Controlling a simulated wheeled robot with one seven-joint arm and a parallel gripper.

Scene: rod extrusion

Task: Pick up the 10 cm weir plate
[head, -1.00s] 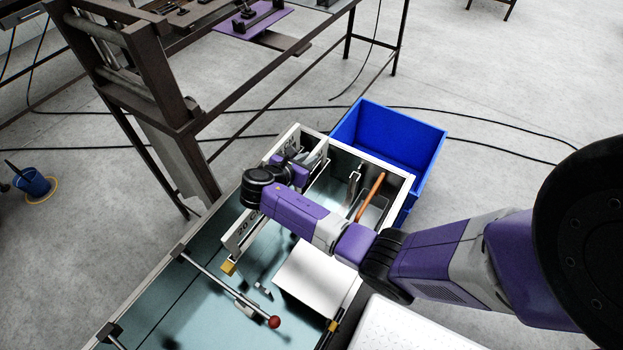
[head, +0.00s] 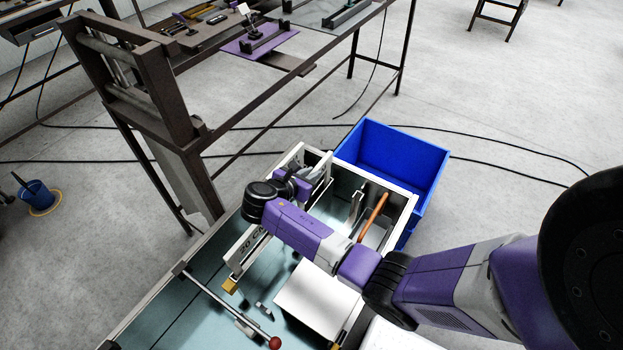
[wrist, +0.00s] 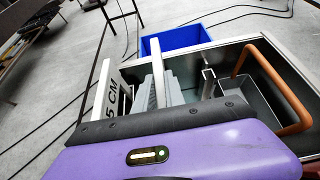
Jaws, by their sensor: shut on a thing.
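My gripper (head: 299,187) is at the far left end of the pale-walled bench tray, among upright weir plates. Its fingertips are largely hidden behind my wrist in the head view, and my purple housing covers them in the wrist view. It is shut on a weir plate whose printed size I cannot read. A white plate marked 5 CM (wrist: 112,96) stands at the left in the wrist view. A long plate marked 20 CM (head: 250,247) lies below my wrist in the head view. No 10 cm label is readable.
A blue bin (head: 392,158) stands just beyond the tray. An orange handle (head: 373,217) rises from a grey container right of my gripper. A white panel (head: 313,297) and a red-knobbed rod (head: 274,342) are nearer. A dark metal frame (head: 150,95) stands behind left.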

